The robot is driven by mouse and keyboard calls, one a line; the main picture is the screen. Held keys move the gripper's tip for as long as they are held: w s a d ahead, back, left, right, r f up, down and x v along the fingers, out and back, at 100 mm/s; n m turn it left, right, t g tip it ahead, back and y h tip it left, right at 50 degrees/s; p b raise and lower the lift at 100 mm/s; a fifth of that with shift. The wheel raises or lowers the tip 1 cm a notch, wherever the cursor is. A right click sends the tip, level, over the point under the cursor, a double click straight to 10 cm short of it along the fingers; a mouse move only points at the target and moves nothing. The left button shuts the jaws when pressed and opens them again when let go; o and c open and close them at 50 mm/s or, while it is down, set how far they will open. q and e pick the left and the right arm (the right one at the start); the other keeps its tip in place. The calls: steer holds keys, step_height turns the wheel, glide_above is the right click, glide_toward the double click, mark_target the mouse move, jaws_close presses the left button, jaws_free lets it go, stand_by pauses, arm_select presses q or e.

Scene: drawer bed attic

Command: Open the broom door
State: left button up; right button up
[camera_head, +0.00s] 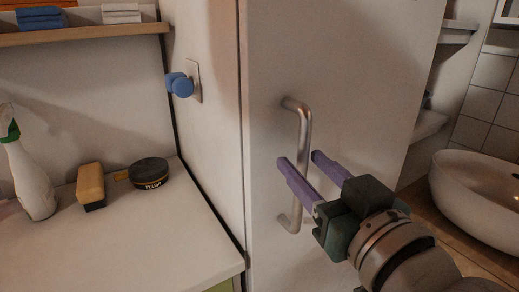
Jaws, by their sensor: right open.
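The broom door (357,60) is a pale, tall panel in the middle of the head view, and it looks closed. A metal bar handle (304,140) stands upright on it, near its left edge. My right gripper (297,158) comes in from the lower right, with two purple fingers. It is open, and its fingers lie across the handle's middle in the picture. One finger shows left of the bar and one right of it. I cannot tell whether they touch the bar. My left gripper is not in view.
A blue knob (180,85) sits on the wall above. A shelf (80,34) holds folded cloths. A white basin (475,195) stands at right.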

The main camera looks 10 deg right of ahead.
steer(key=shift+w+a, duration=0.1)
steer(key=shift+w, duration=0.8)
steer(key=shift+c, duration=0.3)
jaws_close()
stand_by(0.5)
